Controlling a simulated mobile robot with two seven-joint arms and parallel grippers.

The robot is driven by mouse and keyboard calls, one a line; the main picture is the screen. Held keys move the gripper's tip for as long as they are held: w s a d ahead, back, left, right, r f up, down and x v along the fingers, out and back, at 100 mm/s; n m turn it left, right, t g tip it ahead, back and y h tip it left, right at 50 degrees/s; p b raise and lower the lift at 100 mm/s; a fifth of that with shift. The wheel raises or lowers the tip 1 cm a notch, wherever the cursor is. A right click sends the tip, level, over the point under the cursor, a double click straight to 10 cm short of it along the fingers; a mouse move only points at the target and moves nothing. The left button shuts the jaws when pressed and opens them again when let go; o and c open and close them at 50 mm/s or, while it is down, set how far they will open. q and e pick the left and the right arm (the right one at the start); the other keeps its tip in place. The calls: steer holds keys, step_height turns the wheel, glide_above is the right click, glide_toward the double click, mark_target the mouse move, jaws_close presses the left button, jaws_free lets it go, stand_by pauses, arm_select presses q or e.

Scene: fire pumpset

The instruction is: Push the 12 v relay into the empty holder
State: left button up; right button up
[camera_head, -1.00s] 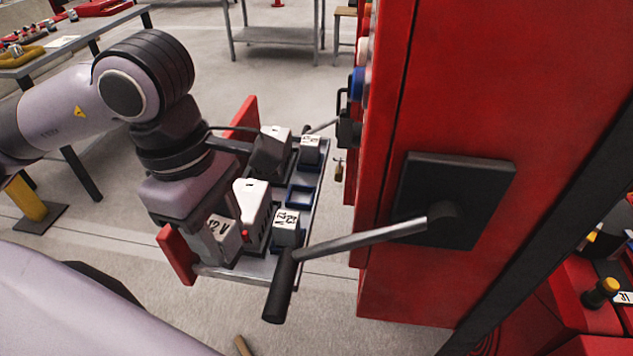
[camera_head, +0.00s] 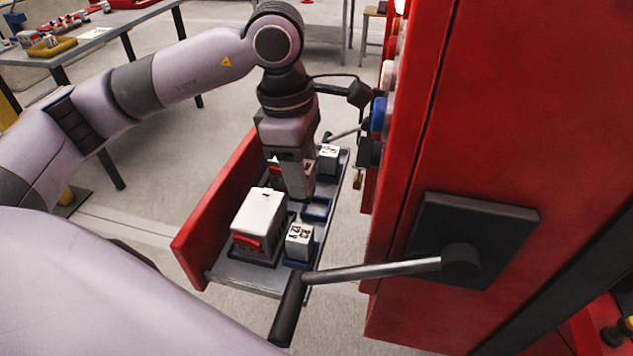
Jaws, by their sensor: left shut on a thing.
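My left gripper (camera_head: 294,190) points down over the drawer-like tray (camera_head: 240,274) and is shut on a small pale block, the 12 V relay (camera_head: 309,173), mostly hidden by the fingers. Its label is not readable now. The empty blue holder (camera_head: 317,211) is just right of and below the fingertips. Whether the relay touches the holder cannot be told. One small white relay (camera_head: 299,238) sits in a blue holder nearer me, and another (camera_head: 328,158) sits at the far end. My right gripper is not in view.
A large white block with a red part (camera_head: 262,212) stands left of the near relay. A red panel (camera_head: 215,205) edges the tray's left. The red cabinet (camera_head: 420,120) rises close on the right. Its grey lever (camera_head: 370,270) with a black grip crosses the tray's near end.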

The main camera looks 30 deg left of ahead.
arm_select(q)
steer(key=shift+w+d+f+p, duration=0.15)
steer(key=shift+w+f, duration=0.5)
steer(key=shift+f, duration=0.5)
steer(key=shift+w+f+p, duration=0.1)
steer(key=shift+w+f, duration=0.55)
steer(key=shift+f, duration=0.55)
steer(key=shift+w+d+f+p, duration=0.15)
steer(key=shift+w+f, duration=0.5)
steer(key=shift+f, duration=0.5)
steer(key=shift+a+f, duration=0.1)
steer(key=shift+f, duration=0.15)
steer(key=o, duration=1.1)
steer(key=shift+r, duration=0.2)
